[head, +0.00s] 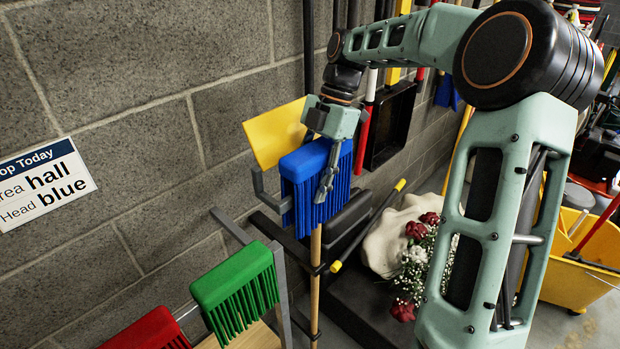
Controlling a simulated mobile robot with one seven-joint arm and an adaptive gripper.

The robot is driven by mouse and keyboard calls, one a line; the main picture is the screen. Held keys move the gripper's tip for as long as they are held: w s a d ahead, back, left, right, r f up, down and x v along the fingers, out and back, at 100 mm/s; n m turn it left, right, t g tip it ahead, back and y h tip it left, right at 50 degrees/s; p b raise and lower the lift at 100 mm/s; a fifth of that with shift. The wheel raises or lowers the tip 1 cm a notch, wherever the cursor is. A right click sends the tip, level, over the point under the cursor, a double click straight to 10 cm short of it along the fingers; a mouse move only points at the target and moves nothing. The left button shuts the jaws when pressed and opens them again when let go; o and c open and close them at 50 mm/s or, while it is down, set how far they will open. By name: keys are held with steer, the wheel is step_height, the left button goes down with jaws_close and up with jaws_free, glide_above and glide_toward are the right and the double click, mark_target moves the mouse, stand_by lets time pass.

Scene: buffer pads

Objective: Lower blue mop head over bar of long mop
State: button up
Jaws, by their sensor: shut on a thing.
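The blue mop head (312,172) is a block with hanging strands. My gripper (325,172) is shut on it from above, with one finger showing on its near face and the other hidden. The head hangs upright at the top of a wooden handle (315,268), which I take for the long mop. The handle's top and any bar there are hidden behind the strands, so I cannot tell whether the head is around the bar or above it. A grey bracket (262,187) shows just left of the head.
A green head (237,291) and a red head (150,331) sit at lower left. A yellow panel (272,134) stands behind the blue head. A wall sign (43,184) reads "hall" and "blue". Flowers (418,254) and a yellow bucket (580,270) are at right.

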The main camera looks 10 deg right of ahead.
steer(key=shift+f+b, duration=1.15)
steer(key=shift+f, duration=1.25)
steer(key=shift+f, duration=0.4)
steer(key=o, duration=1.4)
steer(key=shift+o, duration=0.2)
steer(key=shift+v, duration=4.05)
